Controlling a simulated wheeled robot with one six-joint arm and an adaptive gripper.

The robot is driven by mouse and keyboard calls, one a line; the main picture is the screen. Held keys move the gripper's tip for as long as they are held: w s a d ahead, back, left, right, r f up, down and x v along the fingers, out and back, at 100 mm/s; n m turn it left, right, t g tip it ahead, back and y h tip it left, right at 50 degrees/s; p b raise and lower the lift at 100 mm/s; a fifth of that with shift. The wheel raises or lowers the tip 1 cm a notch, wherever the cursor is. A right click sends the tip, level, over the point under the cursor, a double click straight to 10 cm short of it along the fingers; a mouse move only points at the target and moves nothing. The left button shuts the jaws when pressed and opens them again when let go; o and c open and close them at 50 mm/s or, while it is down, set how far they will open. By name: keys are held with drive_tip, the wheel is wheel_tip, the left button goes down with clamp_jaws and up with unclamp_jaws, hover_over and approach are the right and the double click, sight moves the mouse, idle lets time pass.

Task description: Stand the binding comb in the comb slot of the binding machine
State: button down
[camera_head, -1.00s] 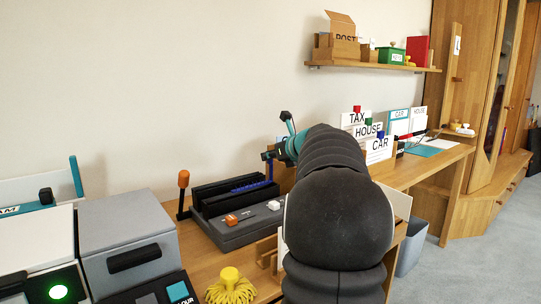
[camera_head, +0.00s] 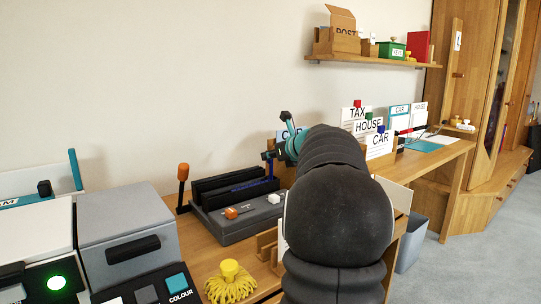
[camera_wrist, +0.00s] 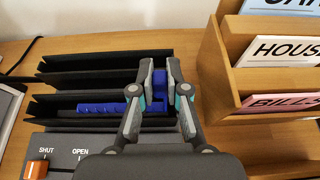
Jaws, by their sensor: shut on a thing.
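The blue binding comb (camera_head: 250,186) lies lengthwise along a black slot of the binding machine (camera_head: 235,233). In the wrist view the toothed comb (camera_wrist: 100,107) runs left from my gripper, low between the dark slot walls. My gripper (camera_wrist: 160,78) is shut on the comb's raised blue end piece, at the right end of the slots. In the head view my gripper (camera_head: 270,158) is partly hidden behind my arm. Whether the comb touches the slot floor cannot be told. The machine (camera_wrist: 60,145) has an orange knob (camera_wrist: 36,170) by the word SHUT.
A wooden sorter (camera_wrist: 222,75) with cards stands close right of my gripper. An upright orange-topped lever (camera_head: 183,172) is at the machine's left. A grey box (camera_head: 125,240) and a yellow tassel-like object (camera_head: 230,285) are nearer. A shelf (camera_head: 375,63) hangs behind.

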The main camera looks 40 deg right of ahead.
sight(271, 164)
drive_tip(key=shift+f+b, duration=1.25)
drive_tip(key=shift+f, duration=0.65)
drive_tip(key=c, duration=0.6)
unclamp_jaws()
drive_tip(key=shift+r+p, duration=2.45)
drive_tip(key=shift+r, duration=1.55)
